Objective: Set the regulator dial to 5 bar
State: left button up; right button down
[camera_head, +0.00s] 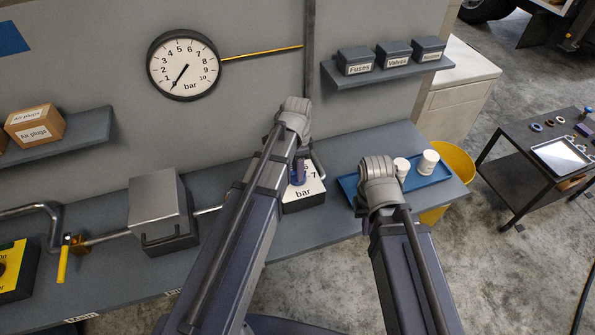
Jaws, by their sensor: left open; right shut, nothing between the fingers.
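The regulator dial is a white box with "7" and "bar" printed on its top (306,193), on the bench at the centre. A blue-purple knob (298,174) shows above it. My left gripper (299,160) is open at the knob, largely covered by its own arm; I cannot tell whether it touches. The round wall gauge (184,65) is marked in bar, and its needle points to the low end, lower left. My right gripper (380,198) is shut and empty by the blue tray, mostly hidden by its own wrist.
A blue tray (425,181) with white cylinders stands at the bench's right end, near a yellow bin (457,160). A grey box (158,207), pipe and yellow-handled valve (63,262) lie left. Shelves with boxes hang on the wall.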

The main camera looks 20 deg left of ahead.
pick_arm(q)
jog(key=shift+c, duration=0.2)
grip_shut()
dwell(0.6)
jog(key=n, duration=0.4)
jog(key=shift+n, duration=0.4)
jog(key=n, duration=0.4)
jog(key=shift+n, duration=0.3)
jog(key=n, duration=0.4)
jog(key=shift+n, duration=2.1)
